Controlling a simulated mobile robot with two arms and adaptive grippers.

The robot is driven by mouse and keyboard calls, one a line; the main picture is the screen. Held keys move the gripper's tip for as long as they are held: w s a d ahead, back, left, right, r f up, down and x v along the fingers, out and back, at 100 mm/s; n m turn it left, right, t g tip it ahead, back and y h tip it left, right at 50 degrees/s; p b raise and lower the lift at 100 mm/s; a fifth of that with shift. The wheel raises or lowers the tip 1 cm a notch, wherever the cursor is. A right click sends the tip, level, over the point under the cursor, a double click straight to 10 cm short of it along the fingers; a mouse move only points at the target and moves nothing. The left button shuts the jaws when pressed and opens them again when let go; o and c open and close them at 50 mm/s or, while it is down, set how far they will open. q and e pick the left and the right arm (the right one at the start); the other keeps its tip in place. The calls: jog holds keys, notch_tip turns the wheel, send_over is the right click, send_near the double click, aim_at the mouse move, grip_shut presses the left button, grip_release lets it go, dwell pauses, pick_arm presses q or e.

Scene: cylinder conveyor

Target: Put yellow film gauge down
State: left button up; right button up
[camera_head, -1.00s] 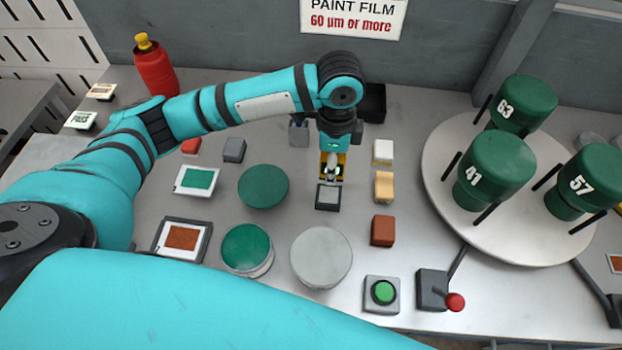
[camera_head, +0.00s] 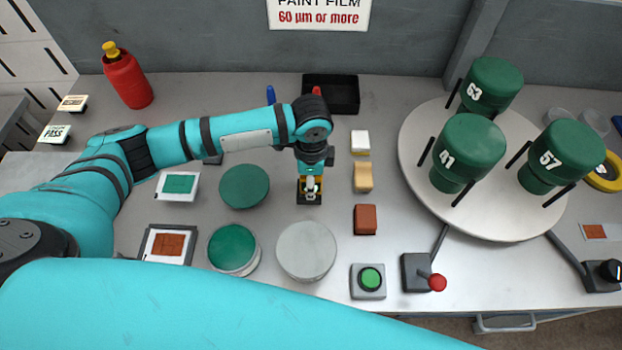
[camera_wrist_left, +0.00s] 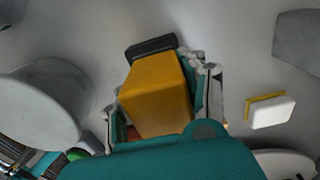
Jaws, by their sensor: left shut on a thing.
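My left gripper (camera_head: 310,190) is shut on the yellow film gauge (camera_wrist_left: 157,97). In the head view only small yellow parts of the gauge show between the fingers. The gripper points down over a small dark square pad (camera_head: 309,202), which it mostly covers. I cannot tell whether the gauge touches the pad. In the left wrist view the gauge fills the middle between the finger links (camera_wrist_left: 212,90), with a dark edge (camera_wrist_left: 150,47) beyond it. My right gripper is not in view.
A white-and-yellow block (camera_head: 360,142), a tan block (camera_head: 363,177) and a brown block (camera_head: 365,219) stand right of the gripper. A grey disc (camera_head: 306,250) lies in front. Green lids (camera_head: 244,186) are left. A black tray (camera_head: 331,95) is behind; a turntable (camera_head: 420,150) stands right.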

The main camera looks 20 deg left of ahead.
pick_arm(q)
jog(key=o, duration=0.7)
jog(key=shift+o, duration=1.6)
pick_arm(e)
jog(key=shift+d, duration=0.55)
pick_arm(q)
notch_tip(320, 180, up, 11)
jog(key=shift+r+b, duration=0.2)
jog(key=shift+b, duration=0.7)
jog(key=shift+r, duration=0.45)
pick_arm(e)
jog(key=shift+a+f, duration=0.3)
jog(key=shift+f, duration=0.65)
pick_arm(q)
jog(key=shift+f, duration=0.1)
